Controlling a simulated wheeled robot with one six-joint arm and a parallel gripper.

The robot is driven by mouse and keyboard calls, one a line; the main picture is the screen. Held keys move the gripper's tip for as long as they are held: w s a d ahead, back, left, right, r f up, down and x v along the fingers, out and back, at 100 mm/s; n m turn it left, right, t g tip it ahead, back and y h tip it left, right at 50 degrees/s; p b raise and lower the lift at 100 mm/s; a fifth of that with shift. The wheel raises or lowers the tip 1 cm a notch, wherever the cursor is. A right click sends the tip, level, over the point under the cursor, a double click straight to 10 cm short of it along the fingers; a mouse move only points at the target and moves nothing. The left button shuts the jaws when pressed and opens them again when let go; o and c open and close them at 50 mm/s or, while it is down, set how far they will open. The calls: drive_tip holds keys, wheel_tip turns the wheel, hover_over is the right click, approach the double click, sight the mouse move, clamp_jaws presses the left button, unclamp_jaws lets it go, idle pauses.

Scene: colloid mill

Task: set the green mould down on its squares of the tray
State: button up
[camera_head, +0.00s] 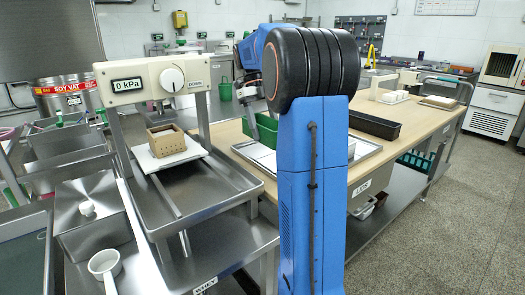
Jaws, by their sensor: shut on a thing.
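The green mould (265,129) hangs below my gripper (250,101), which appears shut on it at the mould's left side. The blue arm in the foreground hides the mould's right part and much of my gripper. The tray (371,154) lies on the wooden table, directly behind the arm column, with pale surfaces showing on it. The mould shows over the tray's left part; I cannot tell the gap between them. The tray's squares cannot be made out from here.
A black bin (374,124) stands behind the tray. The wooden table (425,113) has free room at right.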

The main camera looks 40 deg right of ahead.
drive_tip(key=shift+f, duration=3.3)
drive_tip(key=o, duration=1.2)
drive_tip(key=shift+f, duration=0.1)
drive_tip(key=v, duration=1.2)
drive_tip(key=shift+s, duration=0.15)
